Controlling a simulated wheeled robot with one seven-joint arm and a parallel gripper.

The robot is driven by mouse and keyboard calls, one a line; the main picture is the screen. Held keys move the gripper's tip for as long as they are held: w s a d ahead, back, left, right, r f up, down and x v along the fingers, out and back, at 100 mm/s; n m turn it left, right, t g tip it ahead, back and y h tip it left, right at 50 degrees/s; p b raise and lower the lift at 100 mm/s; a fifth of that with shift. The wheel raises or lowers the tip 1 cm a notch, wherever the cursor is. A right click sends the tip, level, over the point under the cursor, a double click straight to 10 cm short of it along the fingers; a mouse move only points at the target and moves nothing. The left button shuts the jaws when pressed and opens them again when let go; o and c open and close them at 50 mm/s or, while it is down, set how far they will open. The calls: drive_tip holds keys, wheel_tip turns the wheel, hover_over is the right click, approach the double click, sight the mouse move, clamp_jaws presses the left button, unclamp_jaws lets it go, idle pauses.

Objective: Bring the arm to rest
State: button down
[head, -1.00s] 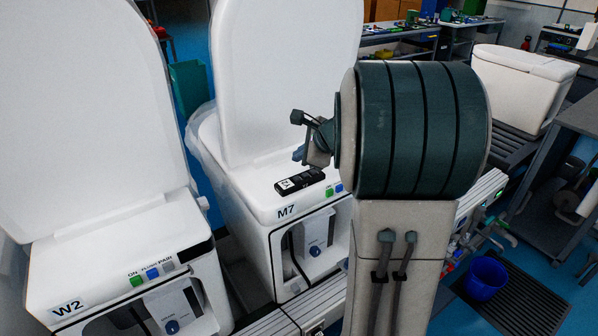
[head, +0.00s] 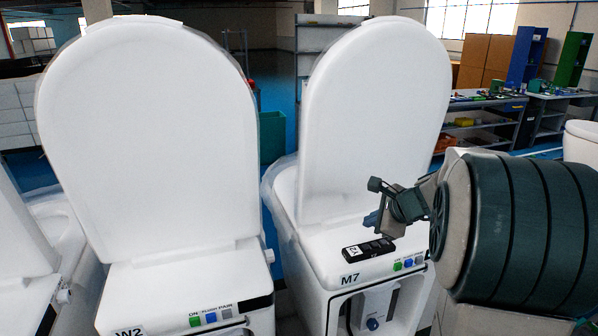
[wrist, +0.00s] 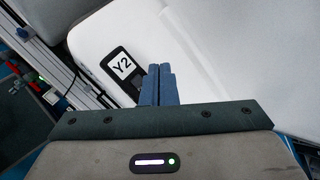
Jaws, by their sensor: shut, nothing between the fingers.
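My arm reaches in from the right in the head view, its dark green ribbed joint large at the right. My gripper (head: 371,219) is at its end, above the top of the toilet unit marked M7 (head: 330,262). In the wrist view my gripper (wrist: 159,72) shows its two blue fingers pressed together with nothing between them. A black remote with a white Y2 label (head: 369,249) lies on top of M7, below and apart from the fingers. It also shows in the wrist view (wrist: 123,66), just left of the fingertips.
A second unit marked W2 (head: 185,285) stands left of M7, and part of another is at the far left. Their raised white lids (head: 150,140) stand tall beside the arm. A workbench (head: 485,125) and a blue cabinet (head: 526,60) are further back.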

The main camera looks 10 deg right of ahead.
drive_tip(key=s+a+f+n+g+h, duration=0.1)
drive_tip(key=s+a+n, duration=0.2)
drive_tip(key=s+n, duration=0.4)
drive_tip(key=s+a+f+n+g+h, duration=0.1)
drive_tip(key=s+a+n+g, duration=0.1)
drive_tip(key=s+a+n, duration=0.2)
drive_tip(key=s+a+f+n+g+h, duration=0.1)
drive_tip(key=s+a+n, duration=0.3)
drive_tip(key=s+n, duration=0.7)
drive_tip(key=s, duration=0.3)
drive_tip(key=shift+a+g+h, duration=0.25)
drive_tip(key=shift+g+h, duration=0.05)
drive_tip(key=shift+g, duration=0.1)
